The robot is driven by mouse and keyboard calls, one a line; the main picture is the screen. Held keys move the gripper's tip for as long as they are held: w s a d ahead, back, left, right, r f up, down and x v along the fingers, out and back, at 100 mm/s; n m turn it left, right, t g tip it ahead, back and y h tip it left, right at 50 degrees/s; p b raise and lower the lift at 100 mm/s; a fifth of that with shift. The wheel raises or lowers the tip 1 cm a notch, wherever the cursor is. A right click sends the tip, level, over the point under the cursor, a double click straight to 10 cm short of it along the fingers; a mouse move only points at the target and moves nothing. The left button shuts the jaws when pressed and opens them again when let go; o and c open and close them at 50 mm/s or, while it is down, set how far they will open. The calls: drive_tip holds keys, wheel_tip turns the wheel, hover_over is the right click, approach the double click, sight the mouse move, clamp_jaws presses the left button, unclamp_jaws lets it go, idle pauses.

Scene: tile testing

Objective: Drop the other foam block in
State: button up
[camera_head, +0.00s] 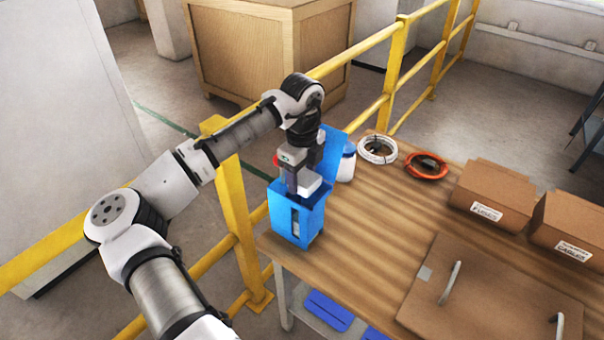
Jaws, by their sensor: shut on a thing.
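A blue box (312,222) stands upright at the near left corner of the wooden table. Its blue lid (334,146) appears raised behind it. A slot in its front shows something pale inside, too small to make out. My gripper (302,179) points down over the box's open top and is shut on a white foam block (309,185). The block is at the level of the box's rim. I cannot tell how far it is inside. The fingertips are partly hidden by the block and the gripper body.
A white bottle with a blue top (347,163) stands close behind the box. A white cable coil (377,150), an orange coil (426,166) and cardboard boxes (492,195) lie farther right. A brown panel with handles (425,290) lies in front. A yellow railing (232,190) runs along the table's left.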

sight(302, 176)
drive_tip(key=shift+f, duration=0.2)
drive_tip(key=o, duration=1)
wheel_tip(302, 176, up, 14)
drive_tip(key=shift+f+b, duration=0.1)
drive_tip(key=shift+b, duration=0.75)
